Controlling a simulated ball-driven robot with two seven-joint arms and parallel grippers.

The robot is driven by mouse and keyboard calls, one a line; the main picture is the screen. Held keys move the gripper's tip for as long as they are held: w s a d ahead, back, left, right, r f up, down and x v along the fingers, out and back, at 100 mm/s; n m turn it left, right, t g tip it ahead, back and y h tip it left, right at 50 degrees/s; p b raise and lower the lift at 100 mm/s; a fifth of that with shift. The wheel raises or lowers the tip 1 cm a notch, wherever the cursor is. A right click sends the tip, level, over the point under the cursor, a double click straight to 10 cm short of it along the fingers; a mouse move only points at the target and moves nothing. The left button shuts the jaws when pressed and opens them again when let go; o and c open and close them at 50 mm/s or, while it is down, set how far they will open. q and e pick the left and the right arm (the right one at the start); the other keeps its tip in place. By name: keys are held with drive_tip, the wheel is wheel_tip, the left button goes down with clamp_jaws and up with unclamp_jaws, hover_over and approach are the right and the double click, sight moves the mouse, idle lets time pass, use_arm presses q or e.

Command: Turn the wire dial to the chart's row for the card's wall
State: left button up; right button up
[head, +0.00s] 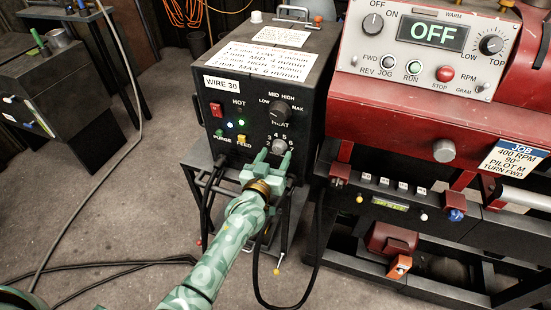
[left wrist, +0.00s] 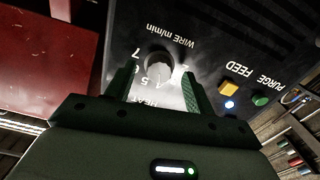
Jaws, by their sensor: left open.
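The black welder box (head: 235,100) carries a small grey wire dial (head: 279,146) low on its front, with numbers around it. In the left wrist view, the dial (left wrist: 158,66) appears upside down under "WIRE m/min"; its pointer setting is unclear. My left gripper (head: 273,158) is open in front of the dial. In the left wrist view, the fingers (left wrist: 157,90) stand either side of the dial's line; contact cannot be told. A chart (head: 265,62) with LOW to MAX rows lies on the box top. A smaller card (head: 282,37) lies behind it, its text unreadable. My right gripper is not seen.
The heat knob (head: 280,112) is just above the wire dial. The feed button (head: 241,140) and purge button (head: 219,133) are left of it. The red lathe (head: 400,118) stands close on the right, with a JOB card (head: 515,158). Cables hang below the box.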

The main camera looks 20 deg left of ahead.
use_arm(q)
drive_tip(key=shift+w, duration=0.3)
drive_tip(key=c, duration=1)
drive_tip(key=shift+n, duration=0.3)
drive_tip(key=n+p, duration=0.1)
drive_tip(key=n, duration=0.1)
drive_tip(key=shift+r+n+p, duration=0.1)
drive_tip(key=shift+n+p, duration=0.25)
drive_tip(key=shift+n, duration=0.05)
drive_tip(key=n+p, duration=0.1)
drive_tip(key=n, duration=0.2)
drive_tip(key=shift+d, duration=0.1)
drive_tip(key=shift+n, duration=0.7)
